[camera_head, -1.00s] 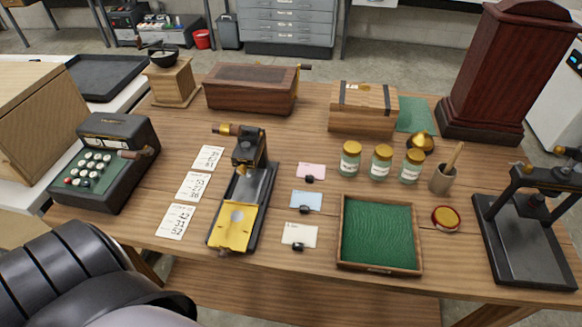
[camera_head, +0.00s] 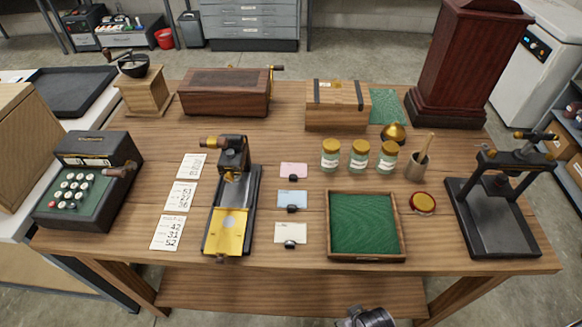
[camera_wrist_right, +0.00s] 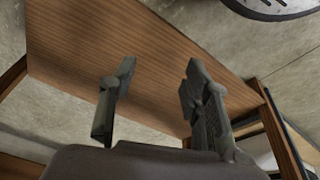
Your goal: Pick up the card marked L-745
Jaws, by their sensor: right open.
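Three small cards lie in a column at the middle of the table: a pink card (camera_head: 293,170), a blue card (camera_head: 292,198) and a cream card (camera_head: 290,232). Each has a small black clip or holder at its lower edge. Their markings are too small to read, so I cannot tell which is L-745. My right gripper (camera_wrist_right: 155,95) is open and empty in the right wrist view, with wooden boards beyond its fingers. A dark part, probably of my right arm, shows at the bottom edge of the head view. My left gripper is not in view.
A green-lined tray (camera_head: 329,228) stands right of the cards. A black-and-yellow press (camera_head: 227,232) stands to their left, beside three number sheets (camera_head: 181,196). Glass jars (camera_head: 359,155) and a wooden chest (camera_head: 337,119) stand behind. A black press (camera_head: 490,232) is at far right.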

